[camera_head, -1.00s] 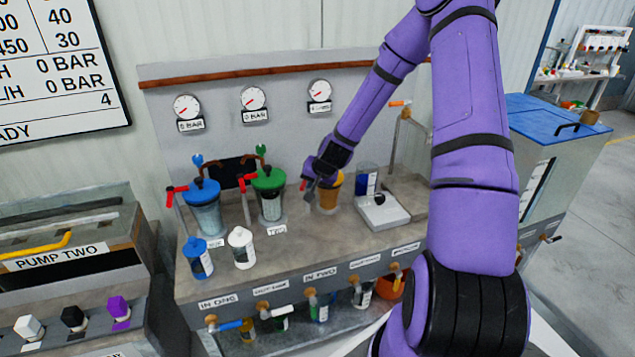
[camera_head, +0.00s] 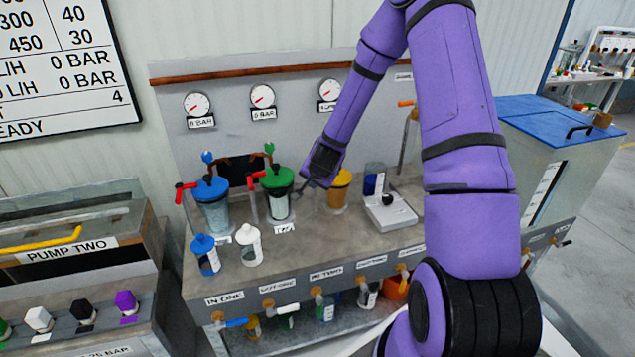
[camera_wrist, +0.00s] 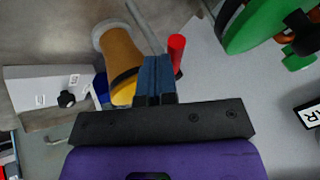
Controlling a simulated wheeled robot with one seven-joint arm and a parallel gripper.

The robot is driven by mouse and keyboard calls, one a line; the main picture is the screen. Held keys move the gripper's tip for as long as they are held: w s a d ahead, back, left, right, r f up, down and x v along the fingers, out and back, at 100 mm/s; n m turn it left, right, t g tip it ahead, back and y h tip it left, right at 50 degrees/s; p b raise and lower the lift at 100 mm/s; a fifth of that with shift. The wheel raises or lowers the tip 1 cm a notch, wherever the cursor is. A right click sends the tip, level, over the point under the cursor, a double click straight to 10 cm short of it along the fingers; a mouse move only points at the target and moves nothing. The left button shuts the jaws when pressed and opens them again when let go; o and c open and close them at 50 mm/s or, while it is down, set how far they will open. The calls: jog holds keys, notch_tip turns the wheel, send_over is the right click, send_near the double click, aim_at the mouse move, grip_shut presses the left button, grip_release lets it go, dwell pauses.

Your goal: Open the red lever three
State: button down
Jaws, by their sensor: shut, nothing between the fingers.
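A red lever (camera_wrist: 177,52) on a thin grey rod shows in the wrist view, beside the orange-yellow vessel (camera_wrist: 122,55). My gripper (camera_wrist: 156,62) is shut and empty. Its fingertips lie just left of the red lever there; I cannot tell whether they touch it. In the head view my gripper (camera_head: 298,191) is between the green-lidded vessel (camera_head: 278,200) and the yellow-orange vessel (camera_head: 340,192); this lever is not clearly visible there. Two other red levers show: one at the blue-lidded vessel (camera_head: 185,187) and one at the green-lidded vessel (camera_head: 247,178).
A blue-lidded vessel (camera_head: 213,210), a blue bottle (camera_head: 205,254) and a white bottle (camera_head: 249,245) stand on the bench at left. A grey scale (camera_head: 393,211) stands at right. The green lid (camera_wrist: 262,22) is near at upper right in the wrist view. Valves line the bench front.

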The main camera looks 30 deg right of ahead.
jog(key=shift+w+a+m+h, duration=0.35)
jog(key=shift+a+m+h, duration=0.05)
jog(key=shift+m, duration=0.2)
jog(key=shift+w+a, duration=0.15)
dwell(0.5)
